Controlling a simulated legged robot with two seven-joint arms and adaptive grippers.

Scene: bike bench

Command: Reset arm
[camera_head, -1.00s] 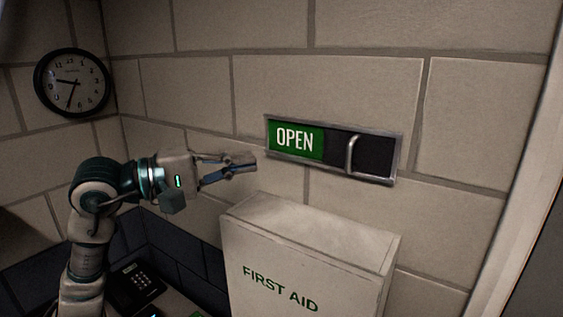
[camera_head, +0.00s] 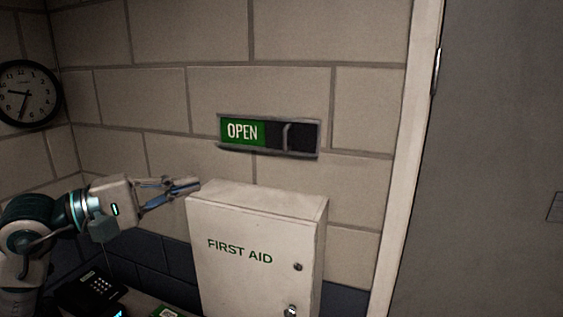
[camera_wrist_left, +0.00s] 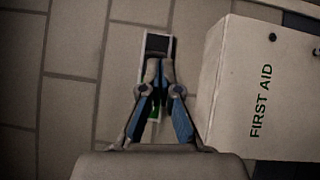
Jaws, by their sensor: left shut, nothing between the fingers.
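My left gripper (camera_head: 186,186) is in the lower left of the head view, its fingers pointing right. It is shut and empty, and it is apart from the wall sign. In the left wrist view the gripper (camera_wrist_left: 157,66) shows from behind, with its fingertips in front of the sign (camera_wrist_left: 157,43). In the head view the sliding sign (camera_head: 243,131) reads OPEN on green, with a dark panel and a metal handle (camera_head: 286,137) at its right. My right gripper is in neither view.
A white FIRST AID cabinet (camera_head: 240,250) stands just right of and below the gripper; it also shows in the left wrist view (camera_wrist_left: 262,90). A clock (camera_head: 26,94) hangs at left. A dark keypad device (camera_head: 92,290) lies below the arm. A grey door (camera_head: 500,160) is at right.

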